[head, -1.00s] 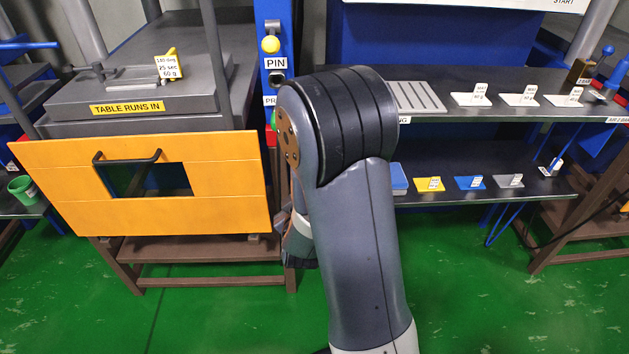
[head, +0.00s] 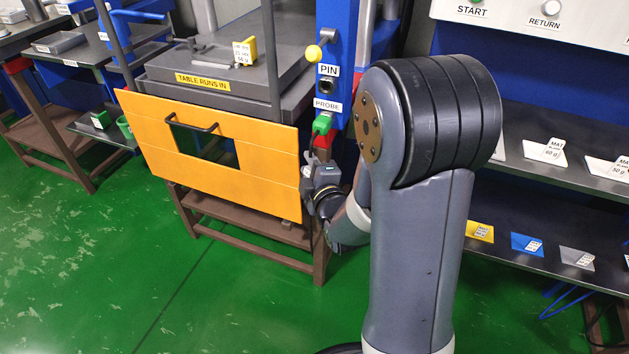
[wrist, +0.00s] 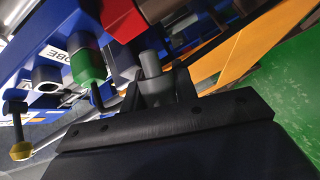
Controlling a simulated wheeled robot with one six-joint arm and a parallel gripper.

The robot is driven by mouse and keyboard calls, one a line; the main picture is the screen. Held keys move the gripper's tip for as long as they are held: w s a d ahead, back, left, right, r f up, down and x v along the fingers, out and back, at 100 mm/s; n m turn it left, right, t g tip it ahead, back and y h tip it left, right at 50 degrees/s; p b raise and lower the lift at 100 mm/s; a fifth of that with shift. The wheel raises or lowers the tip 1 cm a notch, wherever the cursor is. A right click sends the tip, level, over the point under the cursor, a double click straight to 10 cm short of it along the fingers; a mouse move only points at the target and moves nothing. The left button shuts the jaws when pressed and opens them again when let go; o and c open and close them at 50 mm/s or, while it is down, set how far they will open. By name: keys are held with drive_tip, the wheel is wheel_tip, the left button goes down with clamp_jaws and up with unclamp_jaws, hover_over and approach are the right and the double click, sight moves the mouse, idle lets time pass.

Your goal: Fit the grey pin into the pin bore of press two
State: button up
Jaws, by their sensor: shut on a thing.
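My gripper (wrist: 155,85) is shut on the grey pin (wrist: 150,63), a short cylinder whose end sticks out beyond the fingers in the wrist view. In the head view my gripper (head: 312,178) is below the blue column, and the pin is too small to make out. The pin bore (head: 327,87) is a dark round socket under the PIN label on the column. It also shows in the wrist view (wrist: 46,76), left of the held pin and apart from it.
A green plug (head: 322,124) with a dark lead sits under the PROBE label, between pin and bore in the wrist view. A yellow knob (head: 314,52) sticks out above the PIN label. The orange guard (head: 262,165) stands close left of my gripper. Shelves with mats are at right.

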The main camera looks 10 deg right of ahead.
wheel_tip(320, 180, up, 16)
drive_tip(key=s+a+n+g+y+p, duration=0.1)
drive_tip(key=a+n+y+p, duration=0.1)
drive_tip(key=n+y+p, duration=0.3)
drive_tip(key=n+y, duration=0.3)
drive_tip(key=shift+a+g, duration=0.15)
drive_tip(key=shift+g, duration=0.25)
drive_tip(key=shift+f+b, duration=0.15)
drive_tip(key=shift+b, duration=0.3)
drive_tip(key=shift+w+d, duration=0.85)
drive_tip(key=shift+w, duration=0.3)
drive_tip(key=shift+w+d, duration=0.85)
drive_tip(key=shift+w, duration=0.25)
drive_tip(key=shift+b, duration=0.7)
drive_tip(key=shift+w, duration=0.1)
drive_tip(key=shift+w+d, duration=0.25)
drive_tip(key=shift+w+d, duration=0.75)
drive_tip(key=shift+w, duration=0.3)
